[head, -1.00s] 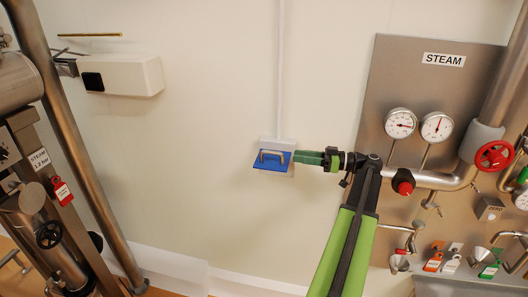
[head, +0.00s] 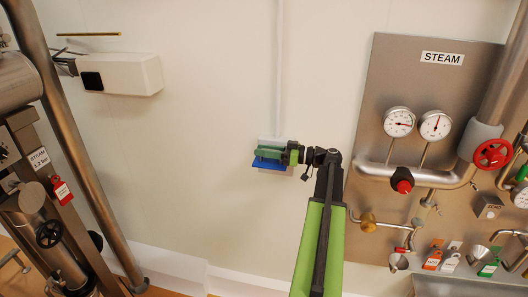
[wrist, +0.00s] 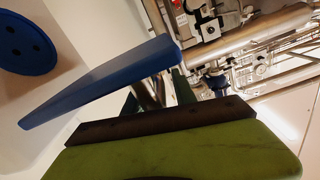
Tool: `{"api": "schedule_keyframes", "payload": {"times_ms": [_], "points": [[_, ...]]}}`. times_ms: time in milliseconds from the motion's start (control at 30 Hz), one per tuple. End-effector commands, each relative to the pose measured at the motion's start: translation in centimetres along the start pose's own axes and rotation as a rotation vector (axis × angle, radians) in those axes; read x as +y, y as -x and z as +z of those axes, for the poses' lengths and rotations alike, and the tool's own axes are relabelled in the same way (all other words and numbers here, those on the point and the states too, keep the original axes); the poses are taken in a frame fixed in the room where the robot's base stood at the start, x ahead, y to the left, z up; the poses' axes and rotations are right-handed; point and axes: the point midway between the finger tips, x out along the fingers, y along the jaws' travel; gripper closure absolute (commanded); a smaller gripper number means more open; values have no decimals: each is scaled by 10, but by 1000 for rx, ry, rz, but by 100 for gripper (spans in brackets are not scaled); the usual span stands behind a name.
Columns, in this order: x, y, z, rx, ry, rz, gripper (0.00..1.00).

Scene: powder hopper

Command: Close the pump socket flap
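The pump socket is a pale box (head: 276,139) on the wall at the end of a vertical conduit. Its blue flap (head: 267,166) stands out from the wall, partly hidden under my gripper (head: 268,153). In the wrist view the flap (wrist: 100,82) is a tilted blue slab with a metal handle (wrist: 154,92) on its near side. The round blue socket face (wrist: 25,43) shows at left, uncovered. My green gripper (wrist: 165,122) with its dark pad is close to the handle. The far finger is mostly hidden, so I cannot tell whether the jaws are shut on the handle.
To the right, a steel STEAM panel (head: 385,75) carries gauges, pipes and a red handwheel (head: 494,154). A white wall box (head: 125,75) and a slanting pipe (head: 92,180) are at left. Bare wall surrounds the socket.

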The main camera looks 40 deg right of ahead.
Motion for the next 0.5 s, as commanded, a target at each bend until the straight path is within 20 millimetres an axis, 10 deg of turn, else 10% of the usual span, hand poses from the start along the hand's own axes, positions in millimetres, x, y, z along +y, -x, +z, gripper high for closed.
{"api": "schedule_keyframes", "payload": {"times_ms": [233, 500], "points": [[0, 0, 0, 0, 0, 0, 100], [0, 1, 0, 0, 0, 0, 100]]}}
